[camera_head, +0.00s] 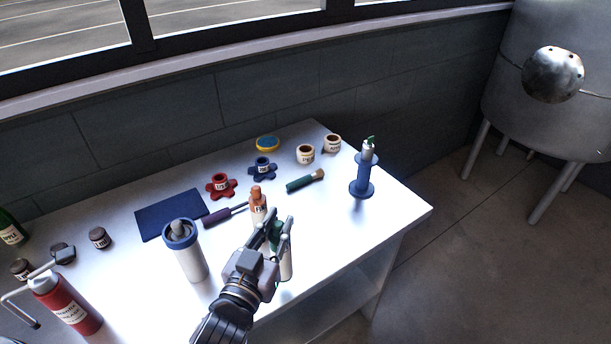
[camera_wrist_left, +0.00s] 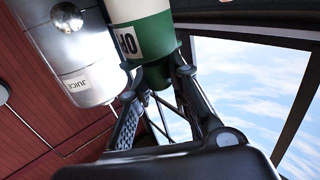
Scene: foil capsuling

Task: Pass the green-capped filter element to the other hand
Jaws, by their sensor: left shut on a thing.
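The green-capped filter element is a white cylinder with a green end. In the head view its white body (camera_head: 287,264) shows just right of my left gripper (camera_head: 277,226), which is shut on it above the table's front part. The fingers and wrist hide much of the green end. In the left wrist view the element (camera_wrist_left: 151,36) stands between the fingers of my left gripper (camera_wrist_left: 155,68), with the green band at the fingers and part of a label showing. My right gripper is in neither view.
The table's right front is clear.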

